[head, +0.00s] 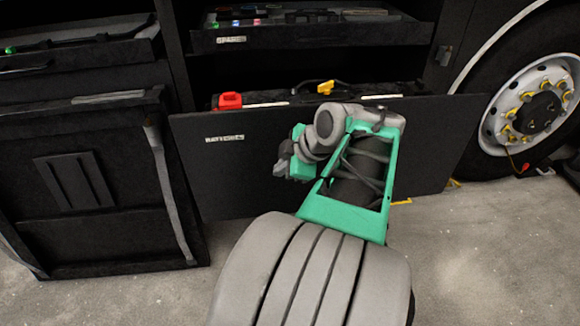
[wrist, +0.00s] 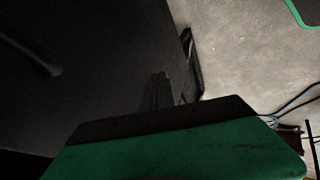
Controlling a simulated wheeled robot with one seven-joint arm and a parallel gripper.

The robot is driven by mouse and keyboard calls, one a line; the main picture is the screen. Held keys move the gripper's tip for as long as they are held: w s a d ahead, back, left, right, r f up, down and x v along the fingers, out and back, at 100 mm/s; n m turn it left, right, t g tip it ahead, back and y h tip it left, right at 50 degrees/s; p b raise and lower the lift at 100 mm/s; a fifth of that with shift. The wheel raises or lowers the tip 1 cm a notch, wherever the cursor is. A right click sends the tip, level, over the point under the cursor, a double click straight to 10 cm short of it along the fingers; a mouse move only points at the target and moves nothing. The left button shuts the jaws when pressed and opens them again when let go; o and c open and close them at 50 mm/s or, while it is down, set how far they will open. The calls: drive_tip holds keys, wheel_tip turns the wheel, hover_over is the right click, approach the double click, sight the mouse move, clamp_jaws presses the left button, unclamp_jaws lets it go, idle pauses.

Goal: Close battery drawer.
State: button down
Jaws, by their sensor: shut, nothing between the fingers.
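The battery drawer (head: 225,175) is a wide black front with a small white label at its left, low in the bay of the coach. It stands out from the bay. A red part (head: 230,100) and a yellow part (head: 326,87) show behind its top edge. In the head view my gripper (head: 285,165) is in front of the drawer's left-middle part, partly hidden by my own wrist. In the wrist view a dark surface fills the left, and my gripper (wrist: 158,92) is shut, with nothing seen in it. I cannot tell whether it touches the drawer front.
An upper tray (head: 310,35) with tools sits above the drawer. A black panel with a strap (head: 80,185) stands at the left. A wheel with yellow nut caps (head: 540,105) is at the right. Bare grey floor (head: 480,240) lies at the front right.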

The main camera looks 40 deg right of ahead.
sight(269, 164)
drive_tip(key=w, duration=0.1)
drive_tip(key=w+d+f, duration=0.1)
drive_tip(key=w, duration=0.1)
drive_tip(key=shift+w+d+f+b, duration=0.25)
drive_tip(key=shift+w+d+b, duration=0.05)
drive_tip(key=shift+d+b, duration=0.1)
drive_tip(key=shift+w+d+r, duration=0.1)
drive_tip(key=shift+w+d, duration=0.1)
drive_tip(key=shift+w, duration=0.15)
drive_tip(key=shift+w+r, duration=0.1)
